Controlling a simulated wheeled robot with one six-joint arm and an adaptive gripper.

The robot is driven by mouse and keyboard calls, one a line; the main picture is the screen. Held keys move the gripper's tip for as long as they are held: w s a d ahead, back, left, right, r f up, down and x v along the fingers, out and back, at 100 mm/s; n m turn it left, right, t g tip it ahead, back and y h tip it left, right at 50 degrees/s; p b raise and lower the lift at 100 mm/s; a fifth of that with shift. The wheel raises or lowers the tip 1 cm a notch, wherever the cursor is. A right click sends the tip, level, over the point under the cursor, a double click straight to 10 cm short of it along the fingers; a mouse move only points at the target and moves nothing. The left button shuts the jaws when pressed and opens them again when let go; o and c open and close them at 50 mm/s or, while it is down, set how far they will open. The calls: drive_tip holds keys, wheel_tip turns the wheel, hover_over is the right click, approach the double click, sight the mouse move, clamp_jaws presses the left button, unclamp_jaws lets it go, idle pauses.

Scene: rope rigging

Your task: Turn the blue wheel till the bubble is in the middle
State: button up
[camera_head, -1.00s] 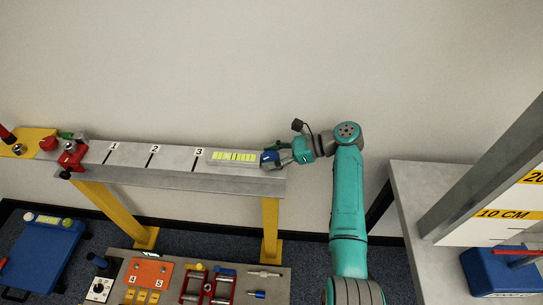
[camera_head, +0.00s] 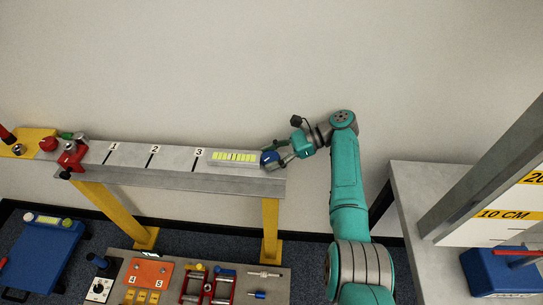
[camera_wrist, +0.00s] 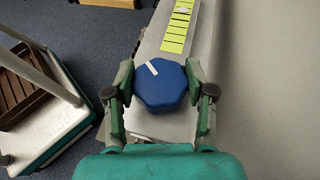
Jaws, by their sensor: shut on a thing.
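The blue wheel (camera_wrist: 160,88) is an eight-sided knob with a white mark, which points to the upper left in the wrist view. It sits at the right end of the grey beam and also shows in the head view (camera_head: 269,157). My gripper (camera_wrist: 159,92) has one finger on each side of the wheel and is shut on it; it also shows at the beam's end in the head view (camera_head: 275,158). The yellow-green level vial (camera_head: 234,156) lies on the beam just left of the wheel.
The grey beam (camera_head: 130,172) carries marks 1, 2 and 3 and rests on yellow legs. A red clamp (camera_head: 72,156) is at its left end. A tool board (camera_head: 140,256) lies below. A grey table (camera_head: 403,190) stands to the right.

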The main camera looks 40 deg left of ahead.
sight(273, 156)
drive_tip(key=shift+w+d, duration=0.1)
drive_tip(key=o, duration=1.2)
drive_tip(key=shift+c, duration=0.2)
wheel_tip(273, 156, up, 10)
drive_tip(key=shift+f, duration=0.1)
